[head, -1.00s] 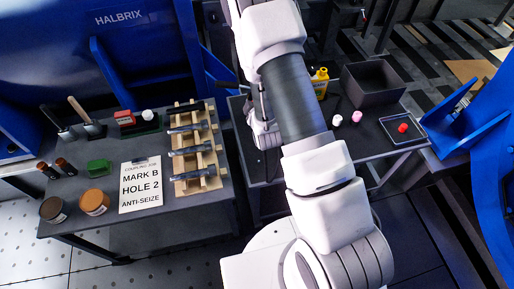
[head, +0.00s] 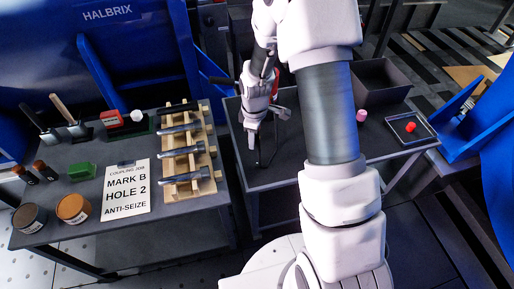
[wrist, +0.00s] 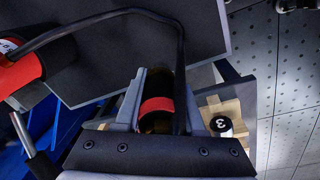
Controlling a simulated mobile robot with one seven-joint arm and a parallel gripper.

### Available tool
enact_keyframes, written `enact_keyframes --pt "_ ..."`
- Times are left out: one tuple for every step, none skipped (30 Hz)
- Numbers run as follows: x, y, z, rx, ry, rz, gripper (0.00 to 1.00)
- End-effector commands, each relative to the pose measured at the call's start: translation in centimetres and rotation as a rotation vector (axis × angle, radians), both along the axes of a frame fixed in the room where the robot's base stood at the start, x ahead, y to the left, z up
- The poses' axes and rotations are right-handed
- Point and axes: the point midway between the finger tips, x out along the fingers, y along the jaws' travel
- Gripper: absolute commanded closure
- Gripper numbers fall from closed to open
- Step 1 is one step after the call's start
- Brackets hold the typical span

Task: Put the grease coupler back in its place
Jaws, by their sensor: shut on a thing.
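My gripper (head: 266,128) is over the left part of the middle table in the head view. In the wrist view its grey fingers (wrist: 158,90) are shut on a dark cylinder with a red band, which I take to be the grease coupler (wrist: 157,105). A black hose (wrist: 130,13) loops from a red cylinder (wrist: 25,65) with a white label at the left over to the held piece. In the head view a red part (head: 276,80) shows behind my gripper and a thin dark hose hangs below. The coupler's place is not identifiable.
The left table holds a wooden stud rack (head: 203,145), a sign (head: 127,190), tins (head: 73,208) and a green block (head: 82,171). A stud end marked 3 (wrist: 221,124) is close to my gripper in the wrist view. A dark bin (head: 380,82) and tray (head: 411,127) stand right.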

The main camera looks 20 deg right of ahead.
Motion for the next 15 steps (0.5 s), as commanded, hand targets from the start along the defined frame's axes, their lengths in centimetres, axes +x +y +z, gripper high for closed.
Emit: enact_keyframes --pt "-0.5 -0.1 -0.3 0.0 0.03 0.005 1.0" --pt "-0.9 -0.2 -0.2 -0.001 0.047 0.008 1.0" --pt "-1.3 -0.2 -0.1 0.0 0.066 0.011 1.0" --pt "-1.6 -0.3 0.0 -0.001 0.08 0.014 1.0" --pt "-1.8 -0.3 0.1 -0.001 0.089 0.016 1.0" --pt "-2.1 -0.3 0.2 -0.001 0.101 0.019 1.0" --pt "-2.2 -0.3 0.3 -0.001 0.106 0.021 1.0" --pt "-2.3 -0.3 0.4 -0.001 0.11 0.022 1.0" --pt "-2.4 -0.3 0.4 -0.001 0.113 0.022 1.0" --pt "-2.5 -0.3 0.4 -0.001 0.116 0.023 1.0" --pt "-2.5 -0.3 0.5 -0.001 0.116 0.023 1.0" --pt "-2.5 -0.3 0.5 -0.001 0.116 0.023 1.0" --pt "-2.5 -0.3 0.5 -0.001 0.116 0.023 1.0" --pt "-2.5 -0.3 0.5 -0.001 0.116 0.022 1.0" --pt "-2.5 -0.3 0.5 -0.001 0.116 0.022 1.0"
